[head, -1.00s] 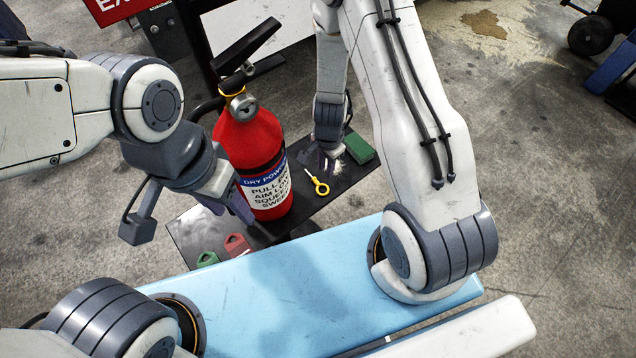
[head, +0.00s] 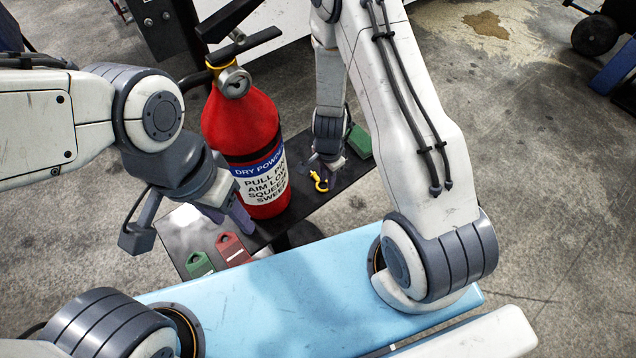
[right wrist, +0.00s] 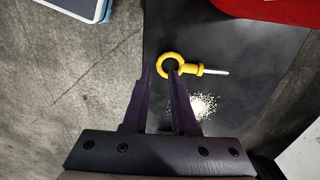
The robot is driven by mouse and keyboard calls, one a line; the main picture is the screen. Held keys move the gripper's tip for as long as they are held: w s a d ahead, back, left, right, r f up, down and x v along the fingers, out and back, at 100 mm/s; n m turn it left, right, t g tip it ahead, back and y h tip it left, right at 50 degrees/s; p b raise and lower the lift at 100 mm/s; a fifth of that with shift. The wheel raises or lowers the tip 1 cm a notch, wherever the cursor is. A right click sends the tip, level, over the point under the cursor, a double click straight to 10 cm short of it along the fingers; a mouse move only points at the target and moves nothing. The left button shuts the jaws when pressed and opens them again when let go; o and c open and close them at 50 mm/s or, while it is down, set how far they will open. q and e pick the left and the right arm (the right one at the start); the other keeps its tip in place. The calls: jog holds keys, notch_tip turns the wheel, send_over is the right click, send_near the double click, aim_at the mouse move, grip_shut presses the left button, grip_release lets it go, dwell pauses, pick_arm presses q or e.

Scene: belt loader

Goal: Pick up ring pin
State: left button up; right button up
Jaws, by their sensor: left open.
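The yellow ring pin (head: 318,181) lies on the dark tabletop (head: 295,192), right of the red fire extinguisher (head: 242,128). My right gripper (head: 327,164) is at the pin, partly covering it in the head view. In the right wrist view, the pin's ring (right wrist: 164,57) is at the fingertips of my right gripper (right wrist: 161,71), with its pale shaft pointing right. The fingers are apart; one tip is left of the ring and the other overlaps its lower part. I cannot tell their height above it. My left gripper (head: 240,214) is open beside the extinguisher's lower left.
A red tag (head: 234,249) and a green tag (head: 199,264) lie at the table's near left. A green block (head: 359,142) is at its right end. White powder (right wrist: 204,106) lies near the pin. My blue-topped base is in front.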

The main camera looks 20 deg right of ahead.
notch_tip(320, 180, down, 3)
jog(key=shift+f+b, duration=0.2)
jog(key=shift+b, duration=1.05)
pick_arm(q)
notch_tip(320, 180, down, 3)
jog(key=shift+f, duration=0.2)
pick_arm(e)
jog(key=shift+r, duration=0.1)
grip_shut()
pick_arm(q)
jog(key=shift+r, duration=0.1)
pick_arm(e)
jog(key=shift+r, duration=0.1)
